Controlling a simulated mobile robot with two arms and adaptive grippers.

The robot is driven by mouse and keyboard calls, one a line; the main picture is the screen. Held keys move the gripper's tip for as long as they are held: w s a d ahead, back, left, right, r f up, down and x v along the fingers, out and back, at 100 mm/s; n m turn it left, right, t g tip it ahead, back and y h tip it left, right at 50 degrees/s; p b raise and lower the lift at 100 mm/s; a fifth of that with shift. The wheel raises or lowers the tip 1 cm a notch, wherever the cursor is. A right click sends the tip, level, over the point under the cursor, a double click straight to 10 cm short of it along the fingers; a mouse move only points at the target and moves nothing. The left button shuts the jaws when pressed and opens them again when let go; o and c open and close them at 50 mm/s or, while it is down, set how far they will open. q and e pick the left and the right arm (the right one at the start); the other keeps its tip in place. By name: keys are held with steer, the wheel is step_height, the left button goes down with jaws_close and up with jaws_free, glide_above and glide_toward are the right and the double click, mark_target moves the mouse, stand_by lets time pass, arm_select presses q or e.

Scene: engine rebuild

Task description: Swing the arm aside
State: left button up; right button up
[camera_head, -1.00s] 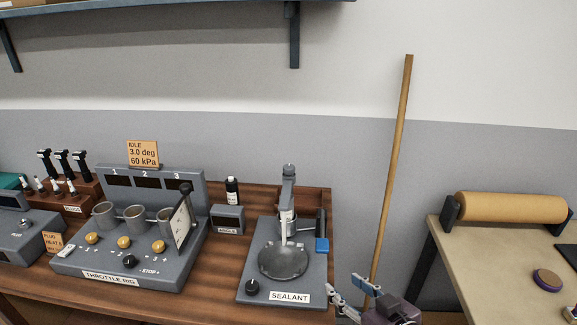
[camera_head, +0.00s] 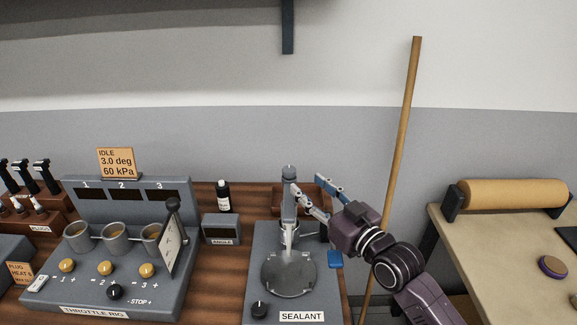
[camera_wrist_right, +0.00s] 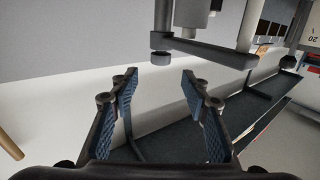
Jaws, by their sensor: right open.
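The sealant station (camera_head: 262,305) stands on the wooden bench, with a round grey disc (camera_head: 289,274) on its base. Its grey upright arm (camera_head: 289,205) rises above the disc, with a pale nozzle pointing down at the disc. My right gripper (camera_head: 308,186) is open, its blue-padded fingers beside the upper part of the arm on the right. In the right wrist view, the open jaws (camera_wrist_right: 160,88) have nothing between them. Grey parts of the station (camera_wrist_right: 162,57) are just beyond the fingertips. Whether a finger touches the arm cannot be told. My left gripper is not in view.
The throttle rig (camera_head: 110,290), a small angle readout (camera_head: 221,229) and a dark bottle (camera_head: 223,197) stand left of the station. A blue part (camera_head: 335,259) is at its right side. A wooden pole (camera_head: 403,130) leans on the wall behind my right arm.

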mark_target(293, 173)
steer(key=p+x, duration=0.1)
steer(key=x, duration=0.7)
steer(key=shift+a, duration=0.15)
steer(key=shift+w+a, duration=0.1)
steer(key=shift+w, duration=0.15)
steer(key=shift+w+a, duration=0.1)
steer(key=shift+w, duration=0.05)
steer(key=shift+c, duration=0.4)
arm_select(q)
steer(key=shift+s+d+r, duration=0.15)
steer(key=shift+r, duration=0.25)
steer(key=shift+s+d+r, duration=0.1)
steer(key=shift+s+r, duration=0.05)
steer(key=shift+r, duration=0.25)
arm_select(e)
steer(key=shift+f, duration=0.1)
jaws_close()
